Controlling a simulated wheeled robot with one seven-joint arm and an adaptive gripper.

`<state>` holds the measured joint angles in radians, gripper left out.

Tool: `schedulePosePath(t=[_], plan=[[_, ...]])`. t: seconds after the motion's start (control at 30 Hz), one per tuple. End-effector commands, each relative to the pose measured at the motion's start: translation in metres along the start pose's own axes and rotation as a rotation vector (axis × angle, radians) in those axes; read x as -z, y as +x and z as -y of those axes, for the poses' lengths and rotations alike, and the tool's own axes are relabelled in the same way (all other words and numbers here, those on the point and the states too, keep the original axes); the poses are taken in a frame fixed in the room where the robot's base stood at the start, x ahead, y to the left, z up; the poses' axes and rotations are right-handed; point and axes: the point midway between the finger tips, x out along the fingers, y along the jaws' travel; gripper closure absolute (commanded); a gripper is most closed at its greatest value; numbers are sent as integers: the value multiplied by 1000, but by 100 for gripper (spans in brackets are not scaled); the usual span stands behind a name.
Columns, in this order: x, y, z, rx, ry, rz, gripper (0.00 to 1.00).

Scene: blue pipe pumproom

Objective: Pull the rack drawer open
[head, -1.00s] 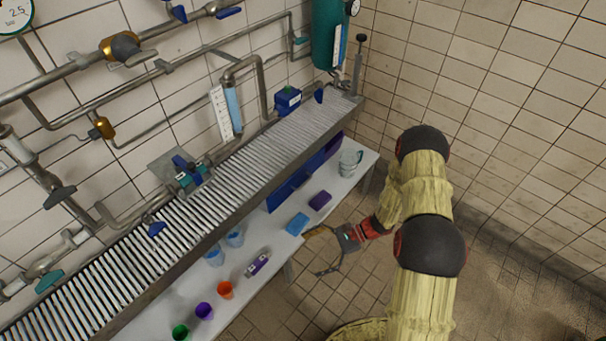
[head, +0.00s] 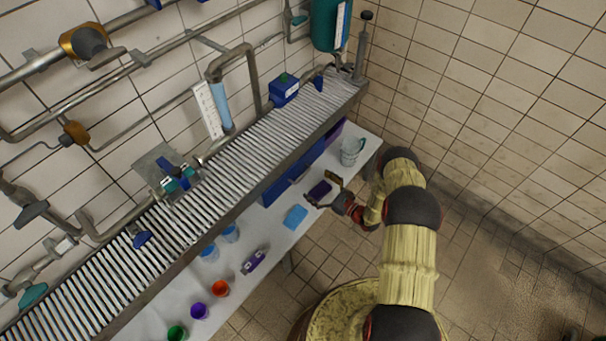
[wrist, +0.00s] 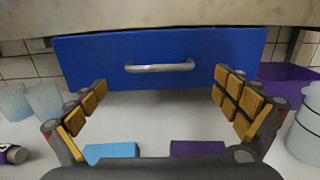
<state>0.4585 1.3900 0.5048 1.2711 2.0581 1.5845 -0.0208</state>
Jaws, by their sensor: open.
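The rack drawer has a blue front (wrist: 95,58) with a silver bar handle (wrist: 160,67) across its middle, in the wrist view. It sits under the grey rack above the white table, and its front looks closed. In the head view the blue drawer (head: 277,190) shows below the roller rack, partly hidden by the rack edge. My gripper (wrist: 165,100) is open and empty, facing the drawer, with one finger on each side of the handle and short of it. In the head view my gripper (head: 322,190) is over the table's front edge.
A blue block (wrist: 110,151) and a purple block (wrist: 198,148) lie on the table below my gripper. A clear jug (head: 351,150) and a purple bin (wrist: 285,75) stand to the right. Blue cups (wrist: 45,100) stand left. The rack's edge (wrist: 160,12) overhangs above.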

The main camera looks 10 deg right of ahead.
Motion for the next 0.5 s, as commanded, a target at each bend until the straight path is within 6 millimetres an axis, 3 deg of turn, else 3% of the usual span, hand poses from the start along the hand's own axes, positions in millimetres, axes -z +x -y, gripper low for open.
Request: schedulePosePath(t=[0.3,0.5], plan=[[2,49,-2,-6,-2,-1,0],[1,66,-2,-5,-1,-2,0]])
